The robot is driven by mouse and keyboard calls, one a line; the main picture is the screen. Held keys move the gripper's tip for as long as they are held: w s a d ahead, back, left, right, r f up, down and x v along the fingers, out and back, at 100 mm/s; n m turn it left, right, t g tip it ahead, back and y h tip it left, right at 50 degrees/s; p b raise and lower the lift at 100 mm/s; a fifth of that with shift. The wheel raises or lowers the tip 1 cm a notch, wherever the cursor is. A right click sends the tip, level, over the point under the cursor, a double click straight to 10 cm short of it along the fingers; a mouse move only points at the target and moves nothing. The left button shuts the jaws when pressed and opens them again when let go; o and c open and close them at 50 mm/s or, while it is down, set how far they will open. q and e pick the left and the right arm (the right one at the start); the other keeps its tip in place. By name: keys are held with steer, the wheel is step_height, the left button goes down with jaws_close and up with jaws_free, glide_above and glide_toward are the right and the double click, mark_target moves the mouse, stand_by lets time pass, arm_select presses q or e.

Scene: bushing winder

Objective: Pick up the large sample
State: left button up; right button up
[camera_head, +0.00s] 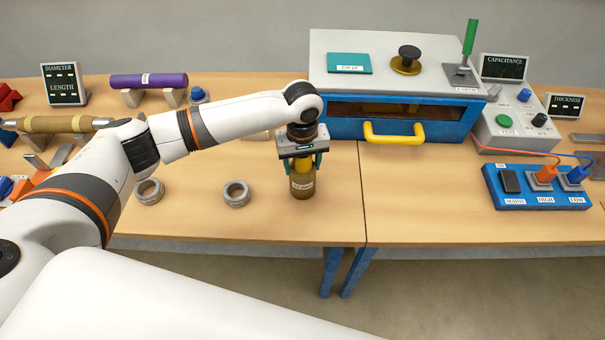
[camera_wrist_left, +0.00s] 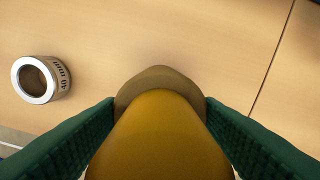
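A brown cylinder with a yellow upper part (camera_head: 302,187) and a pale label stands upright on the table, left of the seam. The label is too small to read, so I cannot tell for sure that this is the large sample. My left gripper (camera_head: 302,163) points down over it, with green fingers on either side of its upper part. In the left wrist view the yellow part (camera_wrist_left: 160,135) fills the space between the fingertips (camera_wrist_left: 160,101). The fingers lie close to its sides; I cannot tell whether they press on it. My right gripper is not in view.
Two grey rings (camera_head: 236,194) (camera_head: 149,191) lie left of the cylinder; one shows in the wrist view (camera_wrist_left: 41,79). A blue test box (camera_head: 345,130) with a yellow handle (camera_head: 394,132) stands behind right. A purple roll (camera_head: 148,80) rests at the back left.

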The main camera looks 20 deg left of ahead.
arm_select(q)
steer(key=c, duration=1)
steer(key=shift+o, duration=0.2)
steer(key=shift+r, duration=0.1)
